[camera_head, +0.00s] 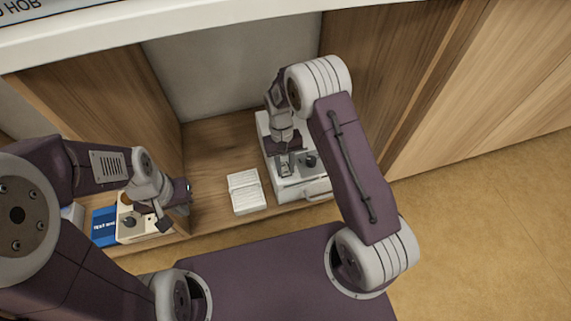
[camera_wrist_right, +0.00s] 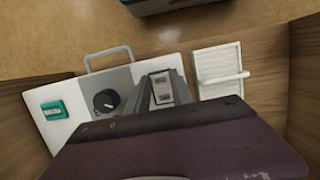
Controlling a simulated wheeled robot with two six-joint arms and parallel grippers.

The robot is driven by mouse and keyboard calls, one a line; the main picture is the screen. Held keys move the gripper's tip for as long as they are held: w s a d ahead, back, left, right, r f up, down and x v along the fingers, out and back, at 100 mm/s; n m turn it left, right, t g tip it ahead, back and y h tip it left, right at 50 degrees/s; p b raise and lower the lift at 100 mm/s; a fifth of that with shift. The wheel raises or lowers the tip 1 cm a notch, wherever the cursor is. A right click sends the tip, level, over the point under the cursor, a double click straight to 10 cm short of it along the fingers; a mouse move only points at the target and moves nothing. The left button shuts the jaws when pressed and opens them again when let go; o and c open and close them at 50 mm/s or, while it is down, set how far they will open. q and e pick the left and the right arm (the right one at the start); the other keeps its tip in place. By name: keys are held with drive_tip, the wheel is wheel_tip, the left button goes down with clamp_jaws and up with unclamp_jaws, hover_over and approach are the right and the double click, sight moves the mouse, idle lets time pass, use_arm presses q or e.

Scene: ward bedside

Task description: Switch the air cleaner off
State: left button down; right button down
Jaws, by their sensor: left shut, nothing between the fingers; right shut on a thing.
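A white box (camera_head: 267,128) with a handle, apparently the air cleaner, stands in the right part of the open compartment. Its top has a grey panel with a black knob (camera_wrist_right: 106,100), a small teal display (camera_wrist_right: 54,110) and a small rectangular switch piece (camera_wrist_right: 161,87). My right gripper (camera_head: 285,168) reaches down onto this panel beside the knob. In the right wrist view its fingers stand around the switch piece and are shut on it; the exact contact is hard to see. My left gripper (camera_head: 161,215) is shut and empty, over a cream unit with a dark knob (camera_head: 129,222).
A white ribbed flat thing (camera_head: 246,191) lies left of the white box; it also shows in the right wrist view (camera_wrist_right: 215,66). A blue box (camera_head: 104,226) stands beside the cream unit. Wooden side walls (camera_head: 112,105) and a white top edge (camera_head: 190,35) bound the compartment.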

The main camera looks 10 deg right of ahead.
sight(283, 166)
drive_tip(key=shift+w, duration=0.1)
drive_tip(key=c, duration=1.1)
unclamp_jaws()
drive_tip(key=p+v, duration=0.6)
drive_tip(key=v, duration=0.3)
drive_tip(key=shift+d, duration=0.1)
